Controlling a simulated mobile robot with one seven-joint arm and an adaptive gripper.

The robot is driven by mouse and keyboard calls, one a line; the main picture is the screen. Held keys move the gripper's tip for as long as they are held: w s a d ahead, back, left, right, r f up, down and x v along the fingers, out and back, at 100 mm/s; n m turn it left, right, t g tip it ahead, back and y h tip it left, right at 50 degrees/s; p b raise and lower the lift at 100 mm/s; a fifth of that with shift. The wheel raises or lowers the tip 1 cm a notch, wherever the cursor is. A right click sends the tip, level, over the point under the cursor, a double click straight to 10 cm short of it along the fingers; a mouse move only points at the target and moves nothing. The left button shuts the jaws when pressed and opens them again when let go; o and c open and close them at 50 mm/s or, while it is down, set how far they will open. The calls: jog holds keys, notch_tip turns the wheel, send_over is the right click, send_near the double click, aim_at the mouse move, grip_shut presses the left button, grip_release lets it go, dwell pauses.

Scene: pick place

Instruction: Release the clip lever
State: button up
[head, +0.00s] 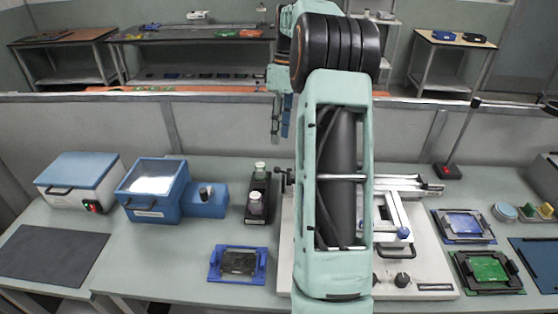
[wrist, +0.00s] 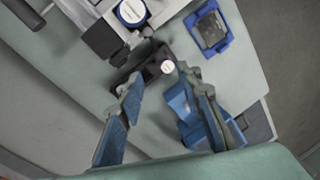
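My gripper (head: 281,118) hangs high behind the workbench's back part, fingers pointing down. In the wrist view my gripper (wrist: 165,118) is open, its two blue fingers wide apart with nothing between the tips. A pale press machine (head: 428,272) stands right of centre, partly hidden by my arm; it also shows at the top left of the wrist view (wrist: 75,12). A dark clamp-like part (head: 283,178) sticks out at its left edge, with a black block (wrist: 102,38) there in the wrist view. I cannot tell which part is the clip lever.
A black holder with bottles (head: 257,202) stands left of the press, below my fingers. Blue devices (head: 152,187) and a white box (head: 75,180) stand further left. A blue frame (head: 238,278) lies in front. Other frames (head: 487,285) lie right.

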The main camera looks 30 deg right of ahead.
jog(key=f, duration=0.3)
jog(key=a+f, duration=0.1)
jog(key=f, duration=0.2)
jog(key=s+f, duration=0.1)
jog(key=f, duration=0.2)
jog(key=shift+a+f, duration=0.35)
grip_shut()
